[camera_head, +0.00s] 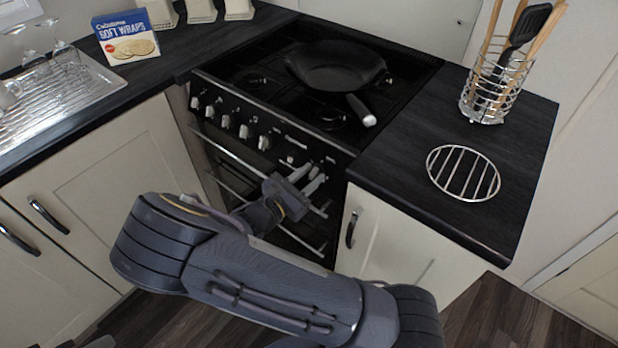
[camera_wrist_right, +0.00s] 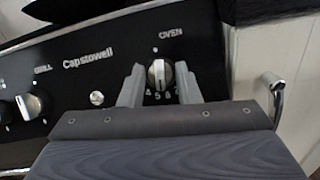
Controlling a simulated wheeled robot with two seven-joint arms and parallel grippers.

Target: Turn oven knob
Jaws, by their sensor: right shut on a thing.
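The oven knob (camera_wrist_right: 160,74) is a silver and black dial below the word OVEN on the black cooker panel, in the right wrist view. My right gripper (camera_wrist_right: 160,82) has one finger on each side of it and is shut on it. In the head view my right gripper (camera_head: 312,178) is at the right end of the cooker front (camera_head: 262,135), and its fingers and wrist hide the oven knob there. My left gripper is not in view.
Several other knobs (camera_head: 245,130) line the panel, and the grill knob (camera_wrist_right: 30,104) is left of my gripper. Oven door rails lie below. A black pan (camera_head: 335,66) sits on the hob. A counter with a round wire trivet (camera_head: 463,172) and utensil holder (camera_head: 492,98) is at right.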

